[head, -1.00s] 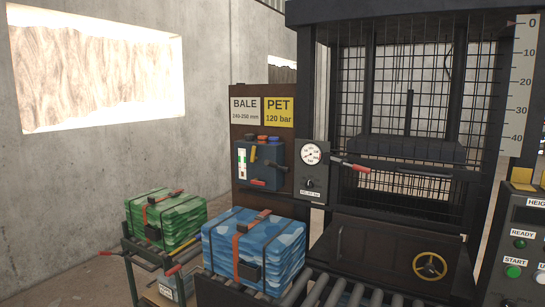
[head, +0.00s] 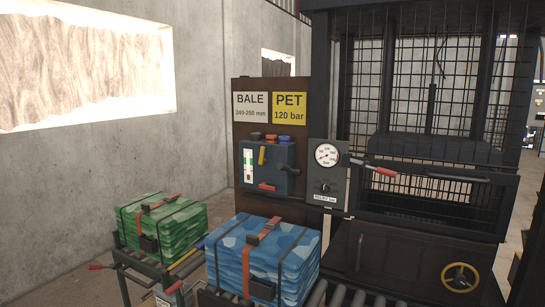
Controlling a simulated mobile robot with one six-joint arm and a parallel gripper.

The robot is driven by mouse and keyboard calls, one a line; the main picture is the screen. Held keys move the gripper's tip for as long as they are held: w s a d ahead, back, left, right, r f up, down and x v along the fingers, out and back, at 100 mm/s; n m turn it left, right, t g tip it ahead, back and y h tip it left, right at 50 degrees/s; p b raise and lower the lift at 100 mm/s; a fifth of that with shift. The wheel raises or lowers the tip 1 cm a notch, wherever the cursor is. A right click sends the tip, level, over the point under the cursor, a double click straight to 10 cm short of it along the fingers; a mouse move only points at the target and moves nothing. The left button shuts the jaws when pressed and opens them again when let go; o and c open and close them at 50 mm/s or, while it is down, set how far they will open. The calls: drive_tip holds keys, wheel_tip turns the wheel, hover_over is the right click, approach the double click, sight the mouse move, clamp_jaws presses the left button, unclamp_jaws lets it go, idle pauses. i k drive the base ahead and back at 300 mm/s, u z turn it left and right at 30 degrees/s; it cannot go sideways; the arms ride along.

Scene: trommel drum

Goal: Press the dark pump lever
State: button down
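A blue-grey pump unit (head: 265,168) is mounted on the dark brown panel, left of the press. A short dark lever (head: 288,169) sticks out to the right from its front; this looks like the pump lever. A small yellow lever (head: 262,155) and a red handle (head: 267,187) are on the same unit, with coloured caps on top. My gripper is not in view.
A pressure gauge (head: 326,155) and a red-gripped press handle (head: 380,170) are right of the unit. A blue strapped bale (head: 300,265) stands below the unit, with a green bale (head: 190,222) to its left. A yellow handwheel (head: 460,277) is at lower right.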

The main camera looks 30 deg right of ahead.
sight(284, 167)
drive_tip(key=u, duration=0.4)
drive_tip(key=i, duration=0.9)
drive_tip(key=u, duration=0.5)
